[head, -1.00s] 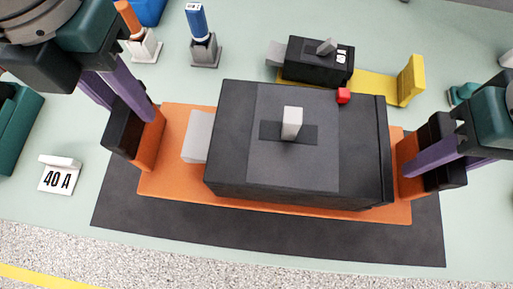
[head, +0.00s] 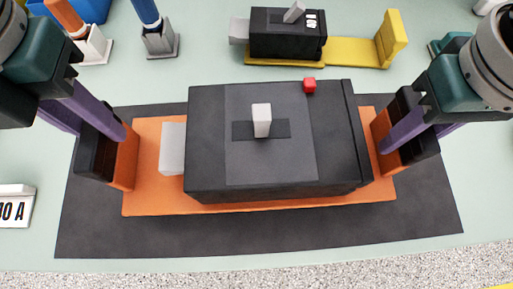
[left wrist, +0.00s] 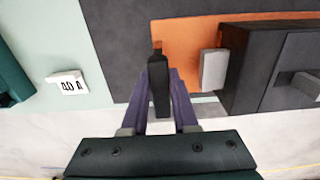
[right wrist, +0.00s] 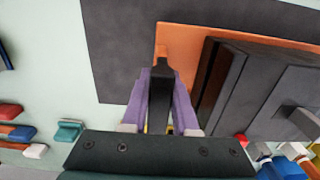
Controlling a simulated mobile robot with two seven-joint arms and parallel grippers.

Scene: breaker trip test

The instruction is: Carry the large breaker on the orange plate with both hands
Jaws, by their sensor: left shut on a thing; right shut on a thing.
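The large breaker (head: 210,150) is a dark box with a pale grey toggle, a red button and a light grey block at its left end. It sits upright on the orange plate (head: 150,200), which has an upright black-and-orange handle at each end. My left gripper (head: 108,132) is shut on the left handle (head: 96,155). My right gripper (head: 393,140) is shut on the right handle (head: 418,150). Both handles also show between the fingers in the left wrist view (left wrist: 158,85) and the right wrist view (right wrist: 160,90). Whether the plate touches the mat, I cannot tell.
A dark mat (head: 90,230) lies under the plate, showing on all sides. Behind stands a smaller black breaker (head: 280,40) on a yellow plate (head: 355,55). A 40 A sign (left wrist: 68,83) lies left. Blue and orange-handled tools stand at the back left.

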